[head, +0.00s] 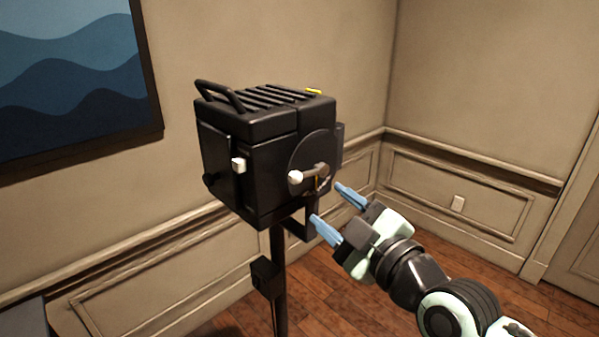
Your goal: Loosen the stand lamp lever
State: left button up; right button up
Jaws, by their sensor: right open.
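The stand lamp (257,155) is a black box-shaped head with a top handle, on a dark upright pole (278,295). On its right side is a round plate with a lever (308,175) that has a pale knob at its left end. My right gripper (331,207) is open, with two blue fingertips pointing up and left toward the lever. The fingers are just below and right of the lever, with nothing between them. I cannot tell whether a fingertip touches the lamp. My left gripper is not in view.
A panelled wall (300,50) stands behind the lamp and meets another at a corner on the right. A blue wave picture (70,75) hangs at left. A dark surface (22,318) shows at lower left. Wooden floor (350,305) is open around the pole.

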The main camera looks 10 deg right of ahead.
aim_at(299, 179)
jog(key=p+x, duration=0.3)
jog(key=x, duration=0.8)
jog(key=shift+w+a, duration=0.1)
jog(key=shift+w, duration=0.1)
pick_arm(q)
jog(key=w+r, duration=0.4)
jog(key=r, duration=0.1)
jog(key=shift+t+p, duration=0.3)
jog(key=shift+p, duration=0.05)
pick_arm(e)
jog(key=shift+w+a+f, duration=0.1)
jog(key=shift+w+a, duration=0.05)
jog(key=shift+w, duration=0.4)
